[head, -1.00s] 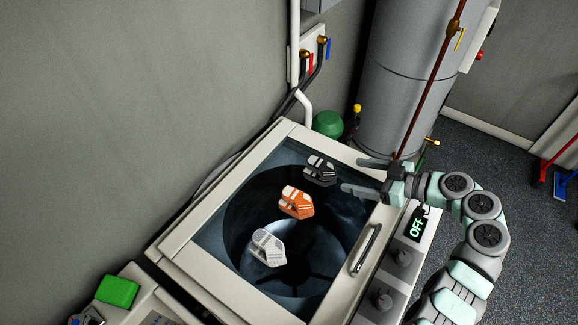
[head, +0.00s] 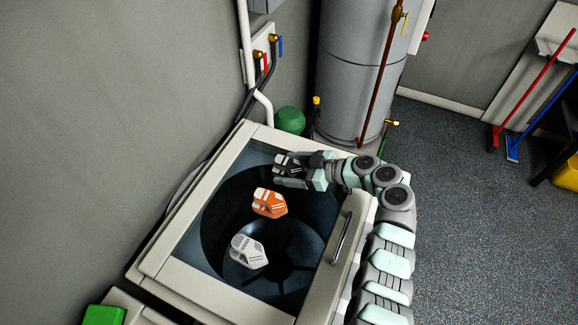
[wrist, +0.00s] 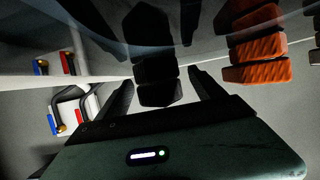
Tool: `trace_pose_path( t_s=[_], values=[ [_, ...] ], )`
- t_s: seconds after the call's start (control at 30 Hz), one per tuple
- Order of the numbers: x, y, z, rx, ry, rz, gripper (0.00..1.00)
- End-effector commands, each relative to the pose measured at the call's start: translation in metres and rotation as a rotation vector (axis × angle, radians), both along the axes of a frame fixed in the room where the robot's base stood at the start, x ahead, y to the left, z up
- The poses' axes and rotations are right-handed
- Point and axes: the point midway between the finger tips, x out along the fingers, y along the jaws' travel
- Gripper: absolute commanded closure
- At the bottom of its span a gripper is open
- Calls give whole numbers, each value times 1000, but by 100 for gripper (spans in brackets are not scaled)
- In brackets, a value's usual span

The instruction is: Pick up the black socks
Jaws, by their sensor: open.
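In the wrist view the black socks (wrist: 157,82) show between the two spread fingers (wrist: 164,92). I cannot tell whether the fingers touch them.
Orange socks (head: 269,203) and grey-white socks (head: 249,251) lie on the same washing machine lid (head: 160,250), toward the front left. A grey tank (head: 352,80) and a green ball-like object (head: 290,121) stand behind the machine. Pipes run up the wall.

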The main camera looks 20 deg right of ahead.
Motion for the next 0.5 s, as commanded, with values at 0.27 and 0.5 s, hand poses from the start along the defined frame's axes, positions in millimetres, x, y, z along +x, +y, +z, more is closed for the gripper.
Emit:
trace_pose_path(
  t_s=[0.27, 0.5],
  values=[
    [1, 1, -2, -1, 0, -1, 24],
    [1, 1, -2, 0, 1, -1, 44]
  ],
)
